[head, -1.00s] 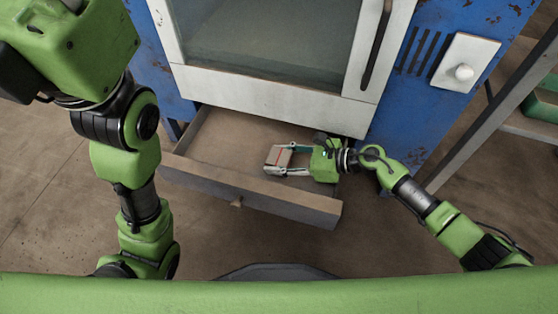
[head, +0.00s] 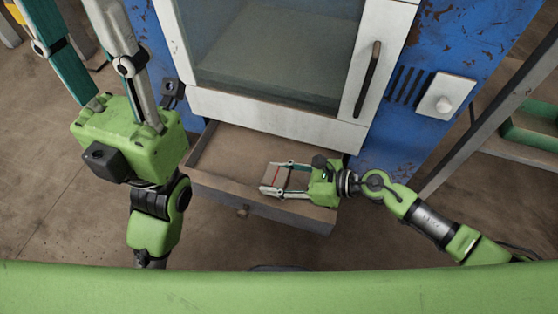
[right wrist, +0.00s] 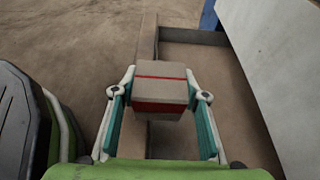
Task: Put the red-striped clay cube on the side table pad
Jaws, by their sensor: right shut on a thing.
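The red-striped clay cube (head: 275,177) is a pale brown block with a thin red line on top. In the right wrist view the cube (right wrist: 160,83) sits between the fingertips, and a red band shows on its side. My right gripper (head: 276,178) is shut on it, over the open drawer near its front wall. I cannot tell the exact height of the cube above the drawer floor. My left gripper (head: 80,22) is empty, with its fingers spread and pointing up the picture; its tips are cut off. I cannot make out the side table pad.
The open drawer (head: 223,160) juts out below a rusty blue cabinet (head: 440,45) with a glass door and a long handle (head: 368,80). A metal frame with a green bar (head: 530,138) stands at the right. Bare floor (head: 50,190) lies at the left.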

